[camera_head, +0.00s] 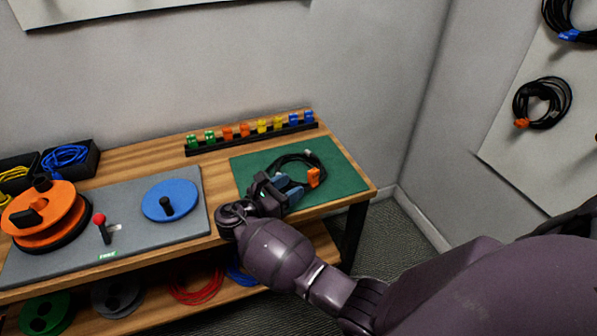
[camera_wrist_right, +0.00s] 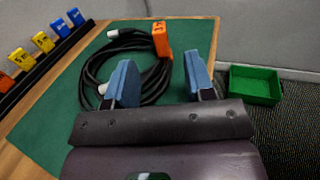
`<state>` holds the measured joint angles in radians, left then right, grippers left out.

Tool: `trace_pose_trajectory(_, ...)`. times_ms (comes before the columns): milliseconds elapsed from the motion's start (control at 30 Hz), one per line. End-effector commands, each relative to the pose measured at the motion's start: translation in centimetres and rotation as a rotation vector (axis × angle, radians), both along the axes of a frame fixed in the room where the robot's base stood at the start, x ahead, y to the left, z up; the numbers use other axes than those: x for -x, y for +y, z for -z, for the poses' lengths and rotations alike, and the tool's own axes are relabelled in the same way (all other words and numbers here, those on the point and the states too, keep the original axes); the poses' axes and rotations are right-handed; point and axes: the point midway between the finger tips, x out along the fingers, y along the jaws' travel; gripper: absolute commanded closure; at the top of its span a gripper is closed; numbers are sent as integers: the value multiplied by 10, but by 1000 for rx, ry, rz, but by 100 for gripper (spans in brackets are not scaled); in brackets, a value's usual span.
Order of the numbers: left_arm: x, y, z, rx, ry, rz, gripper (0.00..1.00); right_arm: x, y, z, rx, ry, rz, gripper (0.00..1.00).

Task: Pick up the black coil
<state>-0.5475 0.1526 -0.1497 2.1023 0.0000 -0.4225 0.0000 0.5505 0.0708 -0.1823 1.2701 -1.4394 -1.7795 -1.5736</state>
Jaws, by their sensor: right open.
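The black coil (camera_head: 289,160) lies on the green mat (camera_head: 340,180) at the right end of the wooden table. An orange tag (camera_head: 315,177) is clipped on its right side. In the right wrist view the coil (camera_wrist_right: 92,75) lies ahead of and partly behind the blue fingers, with the orange tag (camera_wrist_right: 162,40) near the top. My right gripper (camera_head: 290,186) is open and empty, over the front part of the mat beside the coil. In the right wrist view its fingertips (camera_wrist_right: 158,75) are spread apart, with part of the coil between them. My left gripper is not in view.
A black rack (camera_head: 250,140) with several coloured clips stands behind the mat. A grey panel with a blue disc (camera_head: 170,200), a red-knobbed lever (camera_head: 100,220) and an orange reel (camera_head: 45,215) lies to the left. A green bin (camera_wrist_right: 255,84) sits beyond the table's edge.

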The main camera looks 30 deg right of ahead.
Motion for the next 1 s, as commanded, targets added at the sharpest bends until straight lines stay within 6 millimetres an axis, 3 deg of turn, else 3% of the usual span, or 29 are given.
trace_pose_trajectory(267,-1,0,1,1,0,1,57,-2,-21,0,0,1,1,51)
trace_pose_trajectory(600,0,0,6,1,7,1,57,-6,-63,1,0,1,1,51)
trace_pose_trajectory(867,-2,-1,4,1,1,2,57,-7,-67,0,-2,0,-1,51)
trace_pose_trajectory(1000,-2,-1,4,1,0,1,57,-7,-67,0,-1,0,0,71)
